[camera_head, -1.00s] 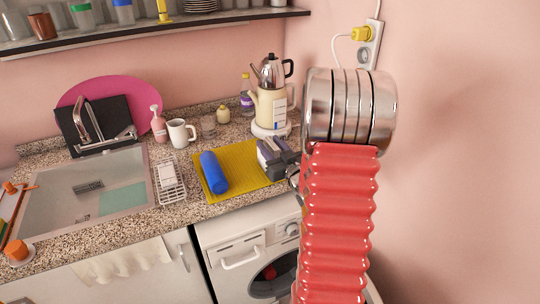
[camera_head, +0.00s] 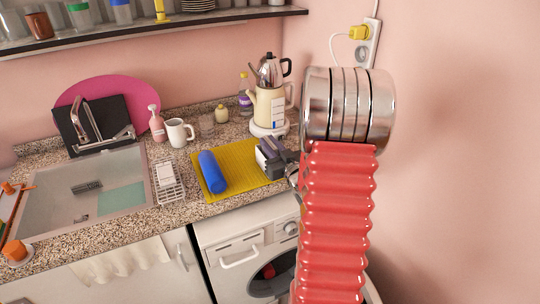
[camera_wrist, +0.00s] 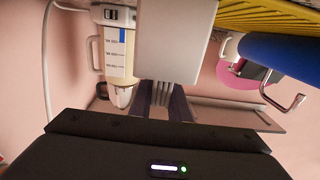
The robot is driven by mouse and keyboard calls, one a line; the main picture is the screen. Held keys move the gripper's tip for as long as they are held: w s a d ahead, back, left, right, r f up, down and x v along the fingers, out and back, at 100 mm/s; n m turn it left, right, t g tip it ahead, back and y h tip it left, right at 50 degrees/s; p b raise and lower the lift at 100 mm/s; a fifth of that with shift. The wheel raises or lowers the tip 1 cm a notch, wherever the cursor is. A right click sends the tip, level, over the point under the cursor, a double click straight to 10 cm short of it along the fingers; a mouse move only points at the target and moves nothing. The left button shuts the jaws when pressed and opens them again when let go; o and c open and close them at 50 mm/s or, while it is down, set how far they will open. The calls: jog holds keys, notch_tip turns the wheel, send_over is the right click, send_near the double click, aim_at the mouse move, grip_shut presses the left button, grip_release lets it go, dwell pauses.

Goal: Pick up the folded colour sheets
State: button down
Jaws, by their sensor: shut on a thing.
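My gripper (camera_head: 270,157) is at the right end of the yellow mat (camera_head: 240,158), at the end of my red bellows arm. In the wrist view, its two dark fingers (camera_wrist: 162,102) are shut on a pale grey piece with layered folds (camera_wrist: 174,94), which looks like the folded colour sheets. A large pale block (camera_wrist: 178,38) sits just beyond it; I cannot tell whether they are one thing. In the head view, the gripper largely hides what it holds. I cannot tell whether the held piece touches the mat.
A blue roll (camera_head: 212,172) lies on the mat. A cream kettle (camera_head: 268,108) stands close behind my gripper. A white mug (camera_head: 178,132), a wire rack (camera_head: 168,180) and a sink (camera_head: 85,190) are to the left. A washing machine (camera_head: 240,240) is below the counter.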

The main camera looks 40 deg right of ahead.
jog(key=shift+r, duration=0.1)
notch_tip(320, 180, up, 10)
jog(key=shift+f, duration=0.1)
dwell(0.7)
dwell(0.8)
